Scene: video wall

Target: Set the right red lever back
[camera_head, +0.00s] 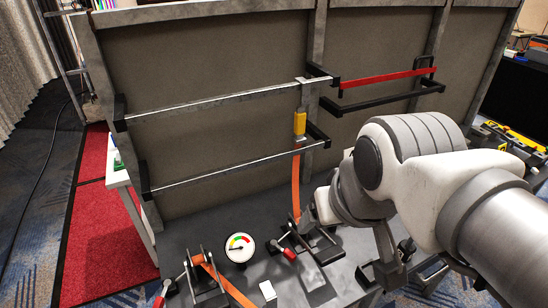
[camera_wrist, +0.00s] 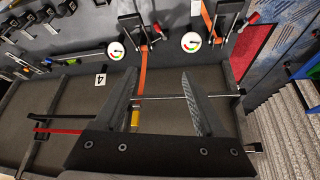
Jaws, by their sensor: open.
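The right red lever (camera_head: 288,254) is a red-tipped handle on a dark ratchet base on the bench, beside an orange strap (camera_head: 296,190). In the wrist view, which looks the other way round, its red tip (camera_wrist: 158,28) shows at top centre. The left red lever (camera_head: 161,295) stands at the lower left of the head view, with its red knob (camera_wrist: 254,17) at upper right in the wrist view. My gripper (camera_wrist: 159,73) is open and empty, with the right lever beyond its fingertips, apart from them. In the head view my arm hides most of the gripper.
A round gauge (camera_head: 239,247) sits on the bench between the levers. Behind it stands a grey panel (camera_head: 210,120) with metal rails, a yellow strap end (camera_head: 299,122) and a red bar (camera_head: 388,77). A white card (camera_head: 267,290) lies near the front.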

